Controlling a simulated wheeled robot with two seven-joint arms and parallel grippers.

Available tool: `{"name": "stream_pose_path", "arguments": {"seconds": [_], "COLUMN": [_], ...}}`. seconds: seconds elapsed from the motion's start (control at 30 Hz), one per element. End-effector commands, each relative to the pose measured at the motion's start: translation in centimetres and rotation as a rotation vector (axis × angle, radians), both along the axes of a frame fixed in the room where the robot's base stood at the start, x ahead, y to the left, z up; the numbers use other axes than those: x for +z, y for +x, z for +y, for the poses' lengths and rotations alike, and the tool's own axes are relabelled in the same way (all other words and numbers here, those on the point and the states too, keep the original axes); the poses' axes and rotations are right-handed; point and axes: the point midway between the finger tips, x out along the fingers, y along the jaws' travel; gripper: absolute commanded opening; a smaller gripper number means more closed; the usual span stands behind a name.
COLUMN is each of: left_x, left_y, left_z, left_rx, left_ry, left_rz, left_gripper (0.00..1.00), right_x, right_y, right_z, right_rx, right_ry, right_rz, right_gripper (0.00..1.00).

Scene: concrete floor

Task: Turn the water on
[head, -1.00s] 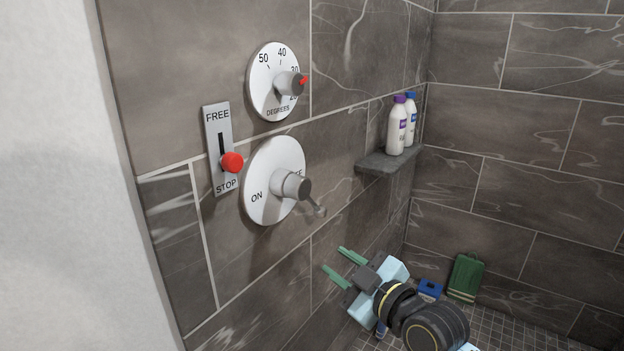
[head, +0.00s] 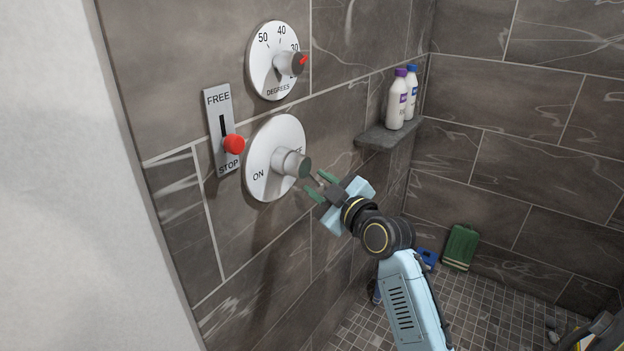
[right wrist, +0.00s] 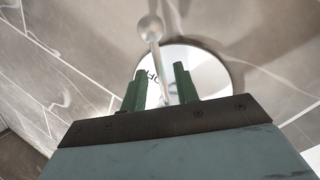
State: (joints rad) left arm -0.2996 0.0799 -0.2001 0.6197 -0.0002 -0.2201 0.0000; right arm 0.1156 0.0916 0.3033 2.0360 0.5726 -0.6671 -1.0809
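The round white water dial (head: 262,170), marked ON at its lower left, is on the tiled wall. Its grey knob (head: 290,163) sticks out from the middle, and a thin lever points right and down. In the right wrist view, the lever (right wrist: 153,45) ends in a ball and runs toward the white dial (right wrist: 207,72), appearing between my fingers. My right gripper (head: 318,185) is open, its green fingers apart close to the lever's end. The fingers partly hide the lever in the head view; contact cannot be told. My left gripper is not in view.
Above is a temperature dial (head: 270,75). A FREE/STOP plate (head: 218,105) with a red knob (head: 234,144) is at left. Two bottles (head: 398,100) stand on a corner shelf (head: 385,137). A green item (head: 461,247) and a blue one (head: 427,258) are low by the back wall.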

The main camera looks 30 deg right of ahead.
Motion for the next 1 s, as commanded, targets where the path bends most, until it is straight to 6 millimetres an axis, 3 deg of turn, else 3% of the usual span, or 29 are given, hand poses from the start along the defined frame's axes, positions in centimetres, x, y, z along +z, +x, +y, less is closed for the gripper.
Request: {"name": "stream_pose_path", "arguments": {"seconds": [0.2,0.57,0.8,1.0], "left_x": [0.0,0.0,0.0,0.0], "left_y": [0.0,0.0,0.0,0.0], "left_z": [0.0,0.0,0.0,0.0], "left_rx": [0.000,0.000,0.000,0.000], "left_ry": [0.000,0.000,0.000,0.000], "left_rz": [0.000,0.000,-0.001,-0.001], "left_gripper": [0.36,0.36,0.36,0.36], "right_x": [0.0,0.0,0.0,0.0], "right_y": [2.5,3.0,3.0,3.0], "right_z": [0.1,0.1,0.1,0.1], "right_rx": [0.000,0.000,0.000,0.000], "right_ry": [0.002,0.000,0.000,0.000], "right_rz": [0.000,0.000,0.000,0.000], "right_gripper": [0.30,0.30,0.02,0.00]}}
